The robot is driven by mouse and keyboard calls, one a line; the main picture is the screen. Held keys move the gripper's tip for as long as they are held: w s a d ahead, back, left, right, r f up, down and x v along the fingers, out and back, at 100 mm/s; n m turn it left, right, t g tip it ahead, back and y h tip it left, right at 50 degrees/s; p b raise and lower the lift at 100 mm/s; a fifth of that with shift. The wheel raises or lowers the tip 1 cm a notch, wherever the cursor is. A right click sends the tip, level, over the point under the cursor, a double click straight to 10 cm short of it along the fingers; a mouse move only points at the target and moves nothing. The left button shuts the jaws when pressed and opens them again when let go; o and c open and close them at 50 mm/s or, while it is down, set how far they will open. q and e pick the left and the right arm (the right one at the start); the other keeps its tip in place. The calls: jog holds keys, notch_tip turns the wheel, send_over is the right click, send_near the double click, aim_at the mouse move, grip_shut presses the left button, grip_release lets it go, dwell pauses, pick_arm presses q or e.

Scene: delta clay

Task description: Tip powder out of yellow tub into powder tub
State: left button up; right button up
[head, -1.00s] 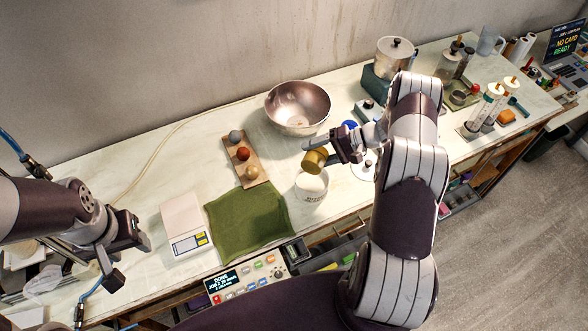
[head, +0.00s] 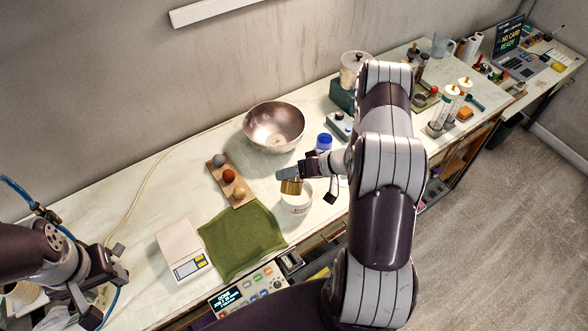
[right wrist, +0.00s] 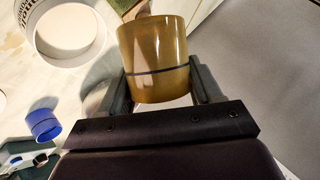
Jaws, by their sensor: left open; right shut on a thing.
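The yellow tub (head: 291,187), amber and slightly see-through, is held in my right gripper (head: 287,178). It is just above the back part of the white powder tub's (head: 296,207) mouth. In the right wrist view the yellow tub (right wrist: 155,60) sits between the two fingers (right wrist: 160,88), with a dark line around it. The white powder tub (right wrist: 38,48) shows there at upper left, apart from the yellow tub in that picture. I cannot see what is inside the yellow tub or any powder falling. My left gripper (head: 92,297) is open and empty at lower left, partly cut off.
A metal bowl (head: 274,127) stands behind the tubs. A board with several balls (head: 238,203), a green cloth (head: 240,240) and a scale (head: 180,248) lie to the left. A button panel (head: 248,292) is in front.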

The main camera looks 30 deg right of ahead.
jog(key=t+b, duration=0.1)
jog(key=n+h+b, duration=0.1)
jog(key=b, duration=0.1)
jog(key=shift+s+f+n+t, duration=0.1)
jog(key=shift+s+n+t, duration=0.2)
jog(key=shift+t, duration=0.1)
jog(key=r+n+t+h+b, duration=0.1)
jog(key=b, duration=0.4)
jog(key=s+a+r+n+t+h+b, duration=0.1)
jog(key=n+t+b, duration=0.1)
jog(key=b, duration=0.3)
jog(key=shift+a+r, duration=0.15)
jog(key=shift+r, duration=0.05)
pick_arm(q)
notch_tip(320, 180, down, 16)
jog(key=b, duration=0.1)
jog(key=shift+d+b, duration=0.25)
jog(key=shift+b, duration=0.05)
pick_arm(e)
jog(key=shift+s+r+n+t, duration=0.2)
jog(key=shift+r+n+t, duration=0.1)
jog(key=shift+r+t, duration=0.15)
